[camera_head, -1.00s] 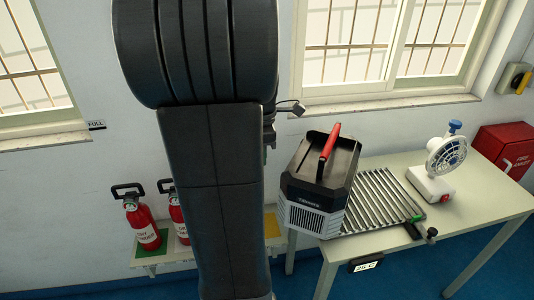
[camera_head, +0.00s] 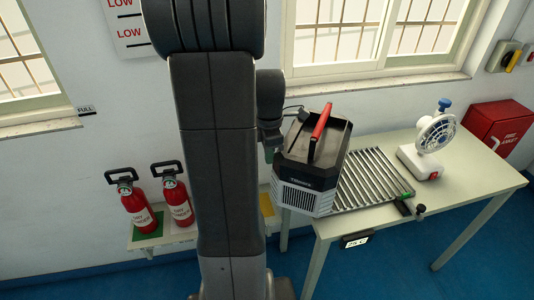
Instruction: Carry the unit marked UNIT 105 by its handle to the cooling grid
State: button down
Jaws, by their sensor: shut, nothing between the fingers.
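A dark unit (camera_head: 312,150) with a red-topped handle (camera_head: 320,127) and a pale vented front (camera_head: 300,196) is at the left end of the table. The writing on its front is too small to read. The cooling grid (camera_head: 370,180), a rack of metal bars, lies just right of it. The unit covers the grid's left part; I cannot tell whether it rests on the bars or beside them. My gripper (camera_head: 270,150) is mostly hidden by my arm, left of the unit and apart from the handle. It is shut and empty.
A white fan (camera_head: 433,142) stands on the table (camera_head: 460,185) right of the grid. A red box (camera_head: 500,127) is behind the table's right end. Two fire extinguishers (camera_head: 138,205) (camera_head: 177,198) stand on a low shelf at left. A small display (camera_head: 356,239) hangs at the table's front.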

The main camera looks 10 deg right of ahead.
aim_at(326, 148)
jog(key=d, duration=0.5)
jog(key=d+p, duration=0.1)
jog(key=d, duration=1.1)
jog(key=shift+w+d+p, duration=0.15)
jog(key=shift+w+p, duration=0.15)
jog(key=shift+w, duration=0.05)
